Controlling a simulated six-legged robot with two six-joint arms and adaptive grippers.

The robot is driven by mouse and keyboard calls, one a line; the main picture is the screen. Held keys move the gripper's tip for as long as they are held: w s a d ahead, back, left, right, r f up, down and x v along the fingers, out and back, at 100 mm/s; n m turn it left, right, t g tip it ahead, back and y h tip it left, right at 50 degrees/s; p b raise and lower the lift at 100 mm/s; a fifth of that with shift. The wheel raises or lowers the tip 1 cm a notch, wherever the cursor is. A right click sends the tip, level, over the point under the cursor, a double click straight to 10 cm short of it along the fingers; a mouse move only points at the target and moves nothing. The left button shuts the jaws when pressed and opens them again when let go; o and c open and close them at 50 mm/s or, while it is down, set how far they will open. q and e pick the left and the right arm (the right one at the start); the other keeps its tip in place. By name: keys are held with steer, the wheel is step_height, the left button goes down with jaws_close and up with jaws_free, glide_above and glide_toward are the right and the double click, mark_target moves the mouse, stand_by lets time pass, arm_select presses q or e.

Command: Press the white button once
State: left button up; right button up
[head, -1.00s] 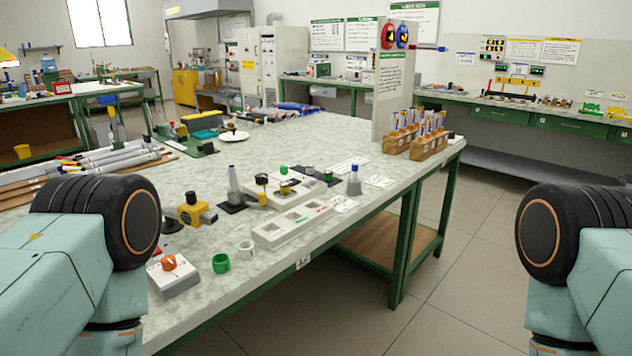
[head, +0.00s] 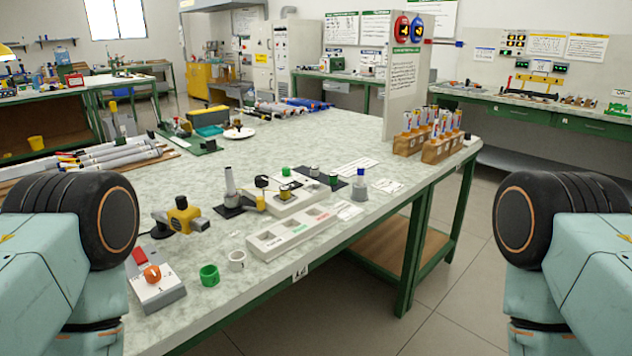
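I cannot make out a white button for certain in the head view. My left and right arms show at the two lower sides of the picture, but neither gripper is in view.
The marbled bench (head: 330,140) holds a yellow device (head: 182,215), a pale compartment tray (head: 290,232), small fixtures and wooden racks (head: 425,143) of tubes. Grey rods (head: 110,155) lie at left. Floor (head: 450,260) is clear at right.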

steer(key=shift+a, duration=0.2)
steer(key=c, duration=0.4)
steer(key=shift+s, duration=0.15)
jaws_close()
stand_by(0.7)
